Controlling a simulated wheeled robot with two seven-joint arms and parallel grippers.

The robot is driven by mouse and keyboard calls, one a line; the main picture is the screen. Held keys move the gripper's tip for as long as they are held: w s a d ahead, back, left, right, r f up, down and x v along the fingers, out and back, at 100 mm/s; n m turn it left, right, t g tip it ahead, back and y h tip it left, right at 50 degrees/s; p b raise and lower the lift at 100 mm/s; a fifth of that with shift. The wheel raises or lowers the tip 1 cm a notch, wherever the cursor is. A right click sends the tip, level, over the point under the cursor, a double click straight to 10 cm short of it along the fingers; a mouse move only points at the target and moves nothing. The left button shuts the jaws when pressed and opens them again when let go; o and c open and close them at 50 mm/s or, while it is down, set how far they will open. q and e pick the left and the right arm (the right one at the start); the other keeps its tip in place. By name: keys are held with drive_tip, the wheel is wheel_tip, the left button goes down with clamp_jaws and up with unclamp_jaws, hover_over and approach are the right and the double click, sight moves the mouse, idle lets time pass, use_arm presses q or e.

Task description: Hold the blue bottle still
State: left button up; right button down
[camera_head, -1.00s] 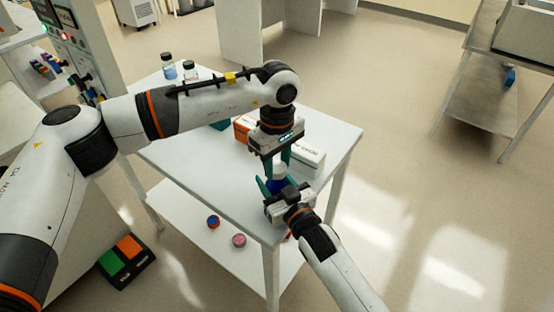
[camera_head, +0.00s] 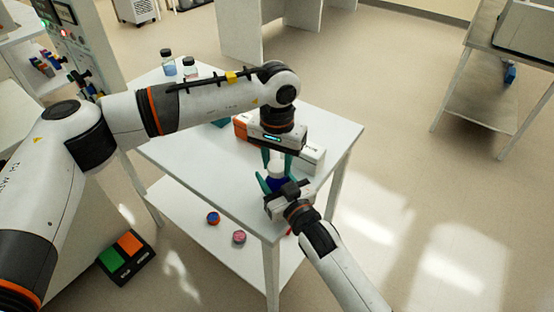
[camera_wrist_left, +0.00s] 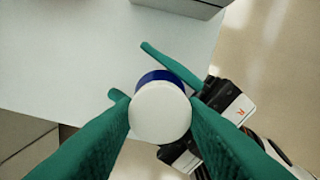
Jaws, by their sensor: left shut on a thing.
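The blue bottle (camera_head: 277,185) stands near the front corner of the white table, with a white cap (camera_wrist_left: 160,112) at its top. My left gripper (camera_head: 277,164) points straight down from above, its green fingers shut on the cap. In the left wrist view the cap sits between these fingers, with a blue rim of the bottle behind it. The lower bottle is hidden by the right gripper.
Two small dark-capped bottles (camera_head: 169,66) stand at the back left. Two round lids (camera_head: 239,237) lie on the lower shelf. A green-and-orange pad (camera_head: 125,253) is on the floor.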

use_arm(q)
drive_tip(key=m, duration=0.4)
drive_tip(key=o, duration=0.9)
drive_tip(key=shift+r, duration=2.3)
drive_tip(key=shift+c, duration=0.2)
